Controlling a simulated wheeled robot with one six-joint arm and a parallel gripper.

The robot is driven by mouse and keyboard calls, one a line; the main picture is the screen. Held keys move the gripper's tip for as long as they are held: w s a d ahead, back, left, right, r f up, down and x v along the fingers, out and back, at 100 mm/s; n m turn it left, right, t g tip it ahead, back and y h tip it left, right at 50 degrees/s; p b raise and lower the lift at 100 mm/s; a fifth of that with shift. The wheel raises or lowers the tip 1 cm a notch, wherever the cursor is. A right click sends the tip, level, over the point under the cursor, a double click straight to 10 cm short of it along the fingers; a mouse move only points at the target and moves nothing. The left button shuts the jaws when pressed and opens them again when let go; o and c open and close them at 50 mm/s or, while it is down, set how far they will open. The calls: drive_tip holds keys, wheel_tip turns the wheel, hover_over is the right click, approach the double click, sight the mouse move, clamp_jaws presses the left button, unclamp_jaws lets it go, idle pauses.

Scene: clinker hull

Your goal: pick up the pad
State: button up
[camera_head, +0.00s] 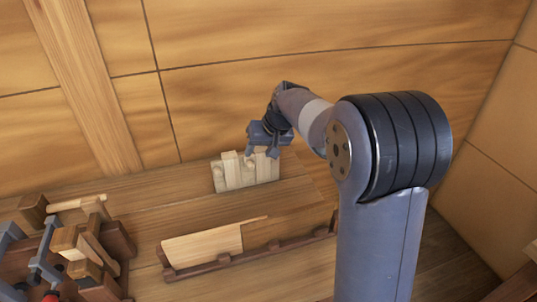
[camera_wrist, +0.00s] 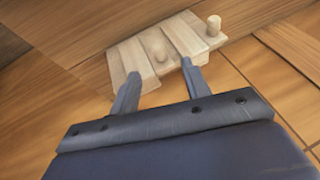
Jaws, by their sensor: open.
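A pale slatted wooden piece (camera_head: 232,176) stands on the bench near the wall. In the wrist view the slatted piece (camera_wrist: 187,38) has a round knob (camera_wrist: 159,46) on its face and a short peg (camera_wrist: 214,25) at its upper right. I cannot tell for sure which part is the pad. My gripper (camera_head: 262,148) is just above and in front of the slatted piece. In the wrist view my gripper (camera_wrist: 160,72) is open, its two fingers apart, pointing at the slatted face with the knob beyond the gap. Nothing is between the fingers; contact cannot be told.
A pale board (camera_head: 203,246) lies along a dark rail (camera_head: 250,255) in front. Clamps and wooden blocks (camera_head: 75,245) crowd the lower left. A plank wall (camera_head: 330,60) rises close behind, with a post (camera_head: 85,80) at left. The bench top (camera_head: 155,200) left of the slatted piece is clear.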

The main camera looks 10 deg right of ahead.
sight(252, 165)
drive_tip(key=x, duration=0.3)
drive_tip(key=shift+a+f, duration=0.15)
drive_tip(key=shift+f, duration=0.2)
drive_tip(key=shift+p+x, duration=0.95)
drive_tip(key=shift+x, duration=1.9)
drive_tip(key=shift+s, duration=0.1)
drive_tip(key=shift+c, duration=0.4)
clamp_jaws()
